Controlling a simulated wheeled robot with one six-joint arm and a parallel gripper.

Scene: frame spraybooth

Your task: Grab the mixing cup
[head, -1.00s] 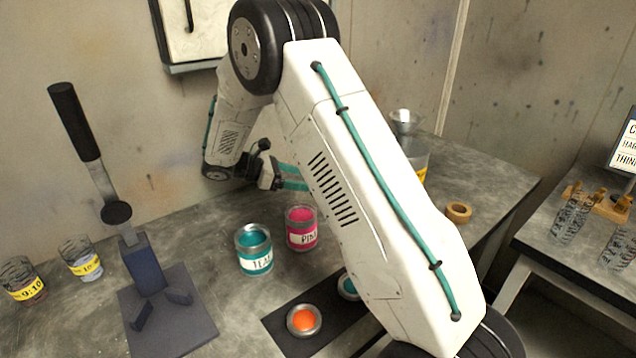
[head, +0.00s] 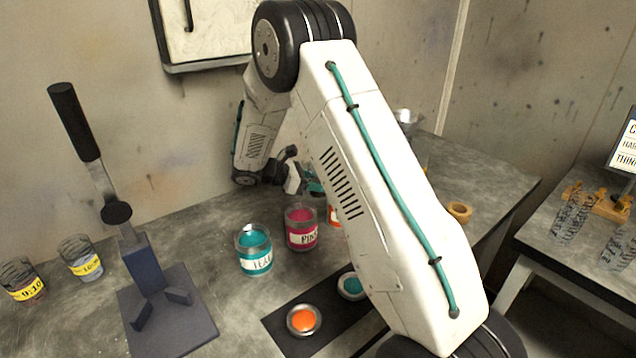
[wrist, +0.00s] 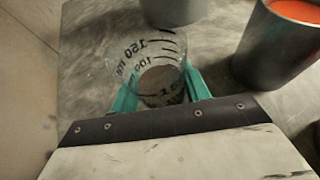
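The mixing cup (wrist: 147,58) is a clear cup with black volume marks, seen in the wrist view. It stands on the grey worktop between the teal fingers of my gripper (wrist: 163,90). The fingers are apart, one on each side of the cup's lower part. I cannot tell for sure whether they touch it. In the head view my gripper (head: 312,181) is partly hidden behind my arm, and I cannot make out the cup there.
Teal (head: 254,250) and pink (head: 301,229) paint cans stand near my gripper; an orange one (wrist: 283,42) is close on the right in the wrist view. A grey can (wrist: 174,10) is just beyond the cup. A lever press (head: 146,265) and labelled cups (head: 81,259) stand left.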

